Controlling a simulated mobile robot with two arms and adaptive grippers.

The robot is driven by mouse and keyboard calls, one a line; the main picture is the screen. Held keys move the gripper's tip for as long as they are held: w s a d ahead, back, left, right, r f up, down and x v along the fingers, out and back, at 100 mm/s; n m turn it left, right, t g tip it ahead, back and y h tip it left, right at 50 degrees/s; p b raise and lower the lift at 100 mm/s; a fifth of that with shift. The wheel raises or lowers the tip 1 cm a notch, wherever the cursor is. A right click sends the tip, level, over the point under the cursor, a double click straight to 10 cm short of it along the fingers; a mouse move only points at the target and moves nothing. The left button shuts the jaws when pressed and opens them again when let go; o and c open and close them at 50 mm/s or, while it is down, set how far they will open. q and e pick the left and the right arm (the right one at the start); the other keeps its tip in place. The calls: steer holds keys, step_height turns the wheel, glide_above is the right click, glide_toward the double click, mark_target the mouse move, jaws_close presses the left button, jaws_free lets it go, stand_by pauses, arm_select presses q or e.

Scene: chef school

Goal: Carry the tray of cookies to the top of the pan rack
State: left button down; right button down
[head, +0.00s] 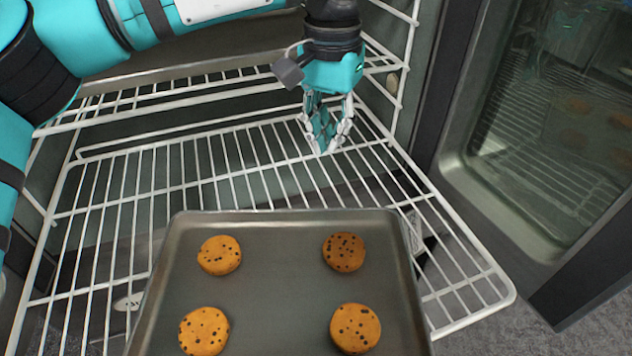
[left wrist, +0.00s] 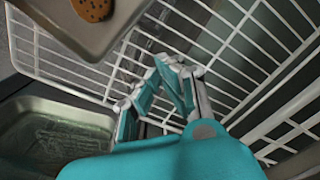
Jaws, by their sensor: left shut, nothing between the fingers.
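A grey metal tray (head: 278,290) with several round chocolate-chip cookies (head: 344,252) on it lies over the front part of a white wire shelf (head: 130,220), its near end cut off by the picture edge. My left gripper (head: 326,150) is shut and empty, beyond the tray's far right corner and apart from it, just over the wire shelf. In the left wrist view the tray (left wrist: 82,38) and one cookie (left wrist: 92,8) show at the upper left, away from the fingers. My right gripper is not in view. No pan rack can be made out.
Another wire shelf (head: 160,98) sits higher at the back, with my left arm across it. The white side rails (head: 392,85) run close to the right of my gripper. An open door with a glass panel (head: 550,130) stands on the right, above grey floor (head: 600,315).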

mark_target(316, 208)
arm_select(q)
step_height(316, 208, down, 8)
steer(key=p, duration=0.3)
steer(key=shift+f, duration=0.25)
steer(key=s, duration=0.1)
steer(key=s+a+p, duration=0.1)
steer(key=p, duration=0.1)
steer(key=shift+s+a, duration=0.25)
steer(key=shift+s, duration=0.15)
steer(key=shift+s+a, duration=0.25)
steer(key=shift+s, duration=0.25)
steer(key=shift+w+f, duration=0.1)
steer(key=shift+d, duration=0.1)
